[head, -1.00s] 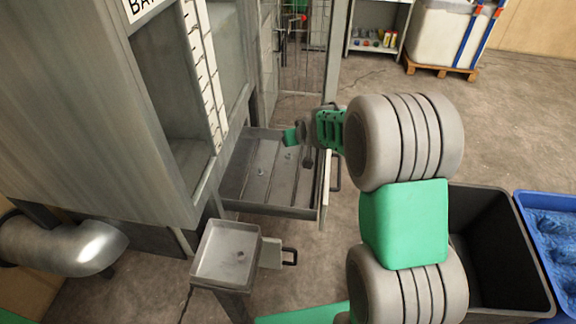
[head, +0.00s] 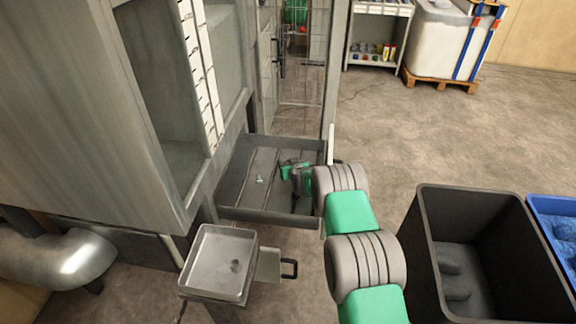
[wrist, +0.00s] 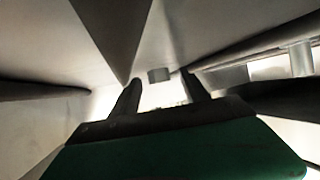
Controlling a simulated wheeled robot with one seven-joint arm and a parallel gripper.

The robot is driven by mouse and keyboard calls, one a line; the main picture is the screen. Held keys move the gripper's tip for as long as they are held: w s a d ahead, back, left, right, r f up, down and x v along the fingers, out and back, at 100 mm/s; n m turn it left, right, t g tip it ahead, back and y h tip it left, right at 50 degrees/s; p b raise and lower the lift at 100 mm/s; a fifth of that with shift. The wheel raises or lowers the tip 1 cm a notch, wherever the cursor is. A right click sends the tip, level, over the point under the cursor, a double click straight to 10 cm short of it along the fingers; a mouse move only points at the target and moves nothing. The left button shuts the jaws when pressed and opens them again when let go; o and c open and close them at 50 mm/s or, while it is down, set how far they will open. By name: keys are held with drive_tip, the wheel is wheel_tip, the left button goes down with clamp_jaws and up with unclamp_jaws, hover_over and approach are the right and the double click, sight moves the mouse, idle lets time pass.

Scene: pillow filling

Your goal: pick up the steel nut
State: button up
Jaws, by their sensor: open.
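My gripper (wrist: 160,90) is open in the wrist view, with its two dark fingers apart. A small grey, short cylindrical piece (wrist: 158,75) shows beyond and between the fingertips, not held; it may be the steel nut, but I cannot tell. In the head view my gripper is inside the open metal drawer (head: 265,216), and my arm hides its right part. A small pale metal piece (head: 260,179) lies on the drawer floor, left of my gripper. It is too small to identify.
A small metal tray (head: 190,276) on a stand holds a small dark round piece (head: 236,265). The tall cabinet (head: 100,120) rises at the left. A black bin (head: 425,235) and a blue bin (head: 540,206) stand at the right. Open floor lies behind them.

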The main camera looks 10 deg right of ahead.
clamp_jaws()
idle(0.6)
